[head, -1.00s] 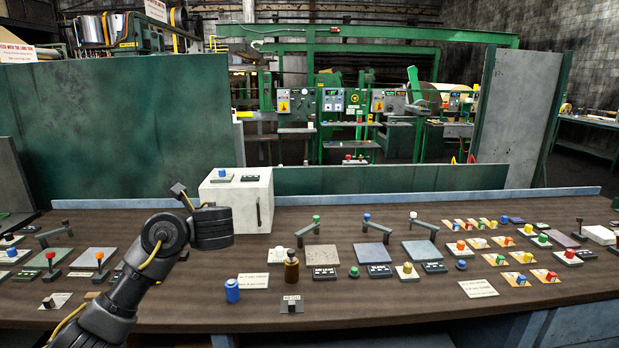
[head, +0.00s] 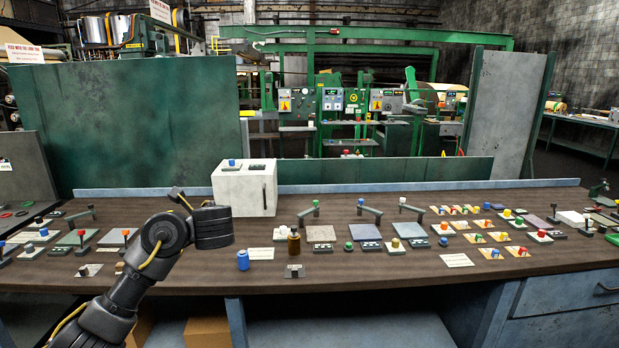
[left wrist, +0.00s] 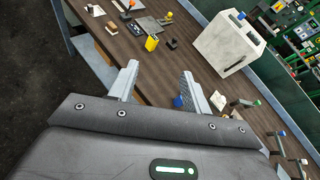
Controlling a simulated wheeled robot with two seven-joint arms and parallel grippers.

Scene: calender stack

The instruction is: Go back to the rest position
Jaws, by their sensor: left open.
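My left arm (head: 150,250) reaches up from the lower left in the head view, bent, in front of the workbench (head: 330,282). Its gripper end is hard to make out there. My right gripper is in neither view.
A white box (head: 232,190) stands on the bench beside my arm in the head view. A blue cylinder (head: 242,260) and a brown bottle (head: 294,242) stand near the front. Many panels and buttons cover the right. A green partition (head: 130,120) stands behind.

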